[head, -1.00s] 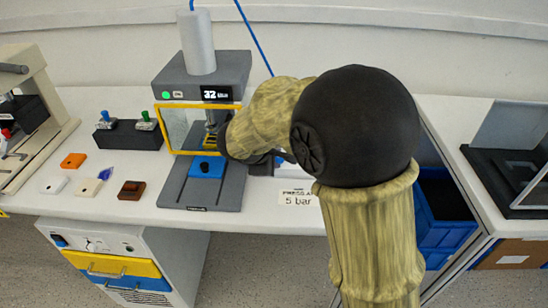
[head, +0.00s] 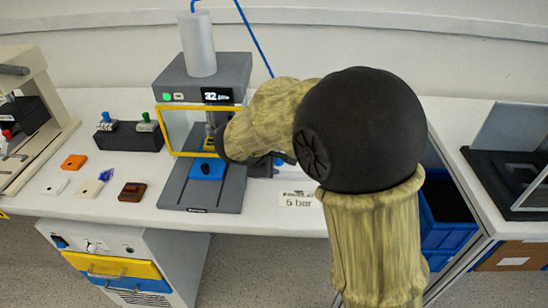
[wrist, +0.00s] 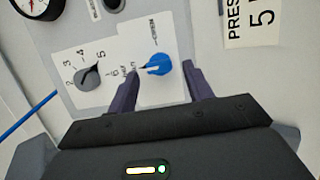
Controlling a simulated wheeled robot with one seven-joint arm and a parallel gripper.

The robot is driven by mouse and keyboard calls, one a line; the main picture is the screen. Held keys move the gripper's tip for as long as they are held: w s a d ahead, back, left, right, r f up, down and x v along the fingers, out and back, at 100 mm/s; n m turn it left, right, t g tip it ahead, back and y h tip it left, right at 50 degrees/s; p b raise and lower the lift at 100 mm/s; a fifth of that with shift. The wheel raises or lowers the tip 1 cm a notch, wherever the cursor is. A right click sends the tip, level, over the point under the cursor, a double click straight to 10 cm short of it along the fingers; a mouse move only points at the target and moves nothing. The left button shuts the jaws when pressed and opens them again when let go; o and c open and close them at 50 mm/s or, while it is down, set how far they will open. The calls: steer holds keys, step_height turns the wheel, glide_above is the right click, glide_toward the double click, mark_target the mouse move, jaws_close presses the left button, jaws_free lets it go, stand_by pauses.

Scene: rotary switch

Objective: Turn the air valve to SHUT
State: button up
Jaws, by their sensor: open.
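In the wrist view the blue knob (wrist: 157,65) sits on a white label plate. A dark pointed mark at its left side faces small lettering; another label lies above it. My gripper (wrist: 161,76) is open, with one dark finger at each side of the blue knob. I cannot tell whether either finger touches it. In the head view my gripper (head: 273,164) is low beside the press (head: 203,75), mostly hidden by my arm, which also hides the knob.
A grey knob (wrist: 87,78) with a numbered scale sits left of the blue one, and a round gauge (wrist: 35,8) is at top left.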

steer(key=p+v, duration=0.2)
steer(key=v, duration=1.4)
steer(key=shift+s+p, duration=0.2)
steer(key=shift+p, duration=0.2)
steer(key=shift+w, duration=0.1)
